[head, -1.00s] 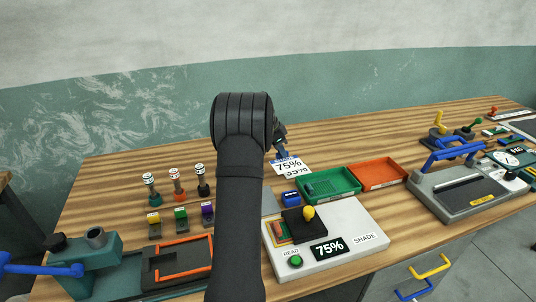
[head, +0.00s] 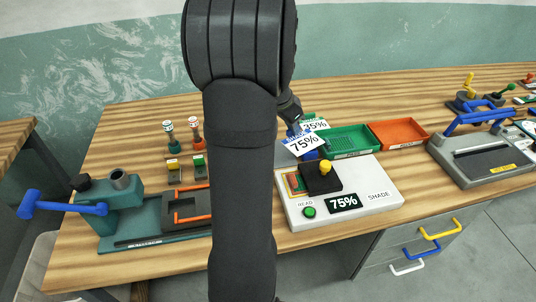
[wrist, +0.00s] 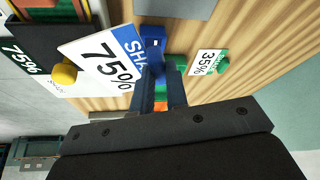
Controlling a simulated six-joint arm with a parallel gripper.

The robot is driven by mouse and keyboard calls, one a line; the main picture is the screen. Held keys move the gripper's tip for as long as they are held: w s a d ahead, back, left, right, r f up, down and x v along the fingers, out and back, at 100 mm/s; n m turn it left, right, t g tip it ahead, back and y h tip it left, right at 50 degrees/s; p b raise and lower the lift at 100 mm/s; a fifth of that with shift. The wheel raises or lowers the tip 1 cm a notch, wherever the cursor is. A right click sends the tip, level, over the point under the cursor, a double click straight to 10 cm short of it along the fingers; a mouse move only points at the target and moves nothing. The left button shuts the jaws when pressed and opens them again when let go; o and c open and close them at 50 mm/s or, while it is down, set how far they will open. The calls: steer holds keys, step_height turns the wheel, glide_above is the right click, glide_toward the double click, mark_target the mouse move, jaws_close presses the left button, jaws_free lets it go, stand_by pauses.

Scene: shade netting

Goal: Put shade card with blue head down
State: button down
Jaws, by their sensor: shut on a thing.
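The shade card with the blue head (head: 304,143) is white, reads 75% and is tilted. My gripper (wrist: 160,78) is shut on it at its blue end; the card also shows in the wrist view (wrist: 103,62). A blue block (wrist: 152,40) lies just beyond the fingertips in the wrist view. I cannot tell whether the card touches it. In the head view my arm hides part of the bench, and the card covers much of what is under it.
A 35% card with a green head (wrist: 207,62) stands nearby. The shade reader (head: 345,205) shows 75% and has a yellow knob (head: 326,168). A green tray (head: 350,140) and an orange tray (head: 398,133) stand to the right. Bare wood lies behind them.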

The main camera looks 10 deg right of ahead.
steer(key=shift+s+a+f, duration=0.1)
steer(key=shift+a+f, duration=0.05)
steer(key=shift+a, duration=0.2)
steer(key=w+a+f, duration=0.4)
steer(key=w+a, duration=0.1)
steer(key=w+a+f, duration=0.2)
steer(key=a, duration=0.1)
steer(key=shift+w+f, duration=0.4)
steer(key=shift+f, duration=2)
steer(key=shift+f, duration=0.1)
steer(key=c, duration=1.8)
jaws_free()
steer(key=o, duration=0.4)
steer(key=shift+c, duration=0.2)
steer(key=v, duration=1.2)
